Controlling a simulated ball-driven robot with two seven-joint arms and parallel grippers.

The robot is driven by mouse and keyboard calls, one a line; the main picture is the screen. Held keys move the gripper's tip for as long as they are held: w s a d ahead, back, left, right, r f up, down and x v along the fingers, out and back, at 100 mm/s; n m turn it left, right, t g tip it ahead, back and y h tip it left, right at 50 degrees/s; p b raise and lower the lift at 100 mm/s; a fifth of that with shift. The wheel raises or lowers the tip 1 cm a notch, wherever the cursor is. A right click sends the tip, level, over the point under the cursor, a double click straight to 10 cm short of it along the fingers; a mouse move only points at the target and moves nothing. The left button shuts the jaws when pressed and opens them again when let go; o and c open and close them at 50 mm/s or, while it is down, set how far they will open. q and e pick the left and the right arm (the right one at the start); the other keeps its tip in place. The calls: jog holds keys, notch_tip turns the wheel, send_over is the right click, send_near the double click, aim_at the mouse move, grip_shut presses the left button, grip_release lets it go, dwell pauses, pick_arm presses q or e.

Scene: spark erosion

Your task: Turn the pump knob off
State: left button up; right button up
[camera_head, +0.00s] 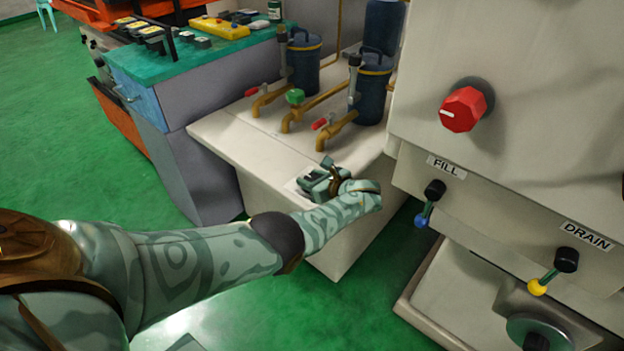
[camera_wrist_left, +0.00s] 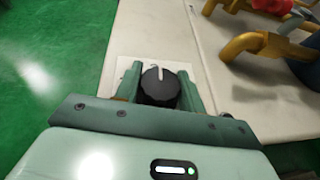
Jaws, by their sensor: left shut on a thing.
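The pump knob (camera_wrist_left: 160,86) is black and round with a white pointer line. In the left wrist view it sits on a small white plate (camera_wrist_left: 122,68) on the pale bench top, its line pointing toward the top of the picture. My left gripper (camera_wrist_left: 159,88) is shut on it, one finger on each side. In the head view my left gripper (camera_head: 322,183) is at the bench's front corner and hides the knob. No label for the knob is readable. My right gripper is not in view.
Brass pipes with red-handled and green-handled valves (camera_head: 295,97) and dark blue canisters (camera_head: 373,90) stand behind on the bench (camera_head: 222,134). At right, a white panel holds a red knob (camera_head: 463,109), the FILL lever (camera_head: 429,203) and the DRAIN lever (camera_head: 552,271). Green floor lies open at left.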

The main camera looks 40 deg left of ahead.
aim_at(313, 178)
pick_arm(q)
jog(key=o, duration=1)
jog(key=shift+a+r, duration=0.1)
jog(key=shift+c, duration=0.2)
jog(key=p+v, duration=0.2)
jog(key=v, duration=0.4)
jog(key=shift+r, duration=0.1)
jog(key=shift+s+d+r, duration=0.1)
jog(key=shift+d, duration=0.6)
jog(key=shift+s, duration=0.1)
